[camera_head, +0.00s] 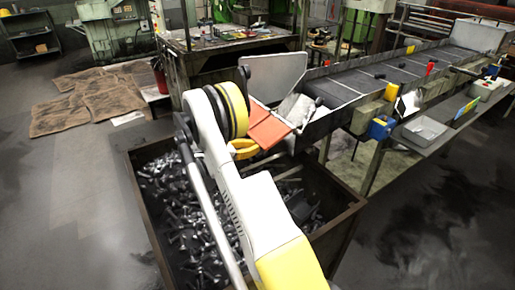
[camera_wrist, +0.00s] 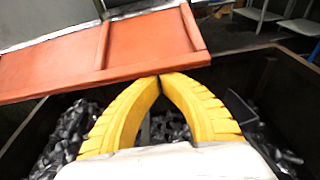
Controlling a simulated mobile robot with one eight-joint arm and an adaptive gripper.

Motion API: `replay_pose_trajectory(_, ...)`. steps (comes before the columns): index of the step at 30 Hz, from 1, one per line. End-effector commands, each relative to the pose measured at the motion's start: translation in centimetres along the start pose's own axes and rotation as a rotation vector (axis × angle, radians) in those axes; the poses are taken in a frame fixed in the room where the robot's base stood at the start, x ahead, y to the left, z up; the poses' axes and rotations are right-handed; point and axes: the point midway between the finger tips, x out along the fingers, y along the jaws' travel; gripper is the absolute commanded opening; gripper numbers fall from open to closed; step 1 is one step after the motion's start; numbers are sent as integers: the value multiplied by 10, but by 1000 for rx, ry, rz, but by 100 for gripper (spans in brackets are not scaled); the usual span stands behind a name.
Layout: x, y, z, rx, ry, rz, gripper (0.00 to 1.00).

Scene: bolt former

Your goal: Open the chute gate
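The orange chute gate (camera_head: 268,129) is a flat panel at the near end of the chute, above the bin. In the wrist view the gate (camera_wrist: 105,52) spans the upper left as an orange panel with raised ribs, slightly tilted. My gripper (camera_wrist: 162,78) has its two yellow fingers arched together with tips meeting right at the gate's lower edge. No gap shows between the tips, and I see nothing held; whether they touch the gate is unclear. In the head view my gripper (camera_head: 245,150) is partly hidden by my arm, just below the gate.
A dark metal bin (camera_head: 340,222) full of bolts stands below my arm. The conveyor chute (camera_head: 335,92) runs back to the upper right. A side shelf (camera_head: 440,135) with a grey tray (camera_head: 425,130) stands along it. A workbench (camera_head: 230,47) is behind. Floor is clear at right.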

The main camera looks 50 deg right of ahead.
Motion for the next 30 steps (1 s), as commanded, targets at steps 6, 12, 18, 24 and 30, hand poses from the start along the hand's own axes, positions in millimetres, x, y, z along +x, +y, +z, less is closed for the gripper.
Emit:
replay_pose_trajectory(6, -5, 0, 6, 0, 0, 0, 0)
replay_pose_trajectory(12, -6, 0, 8, 0, -2, 1, 0)
replay_pose_trajectory(18, -6, 1, 8, 0, -3, 2, 0)
replay_pose_trajectory(24, -4, 2, 3, 0, -4, 2, 0)
replay_pose_trajectory(30, 9, 5, -29, -1, 0, 3, 0)
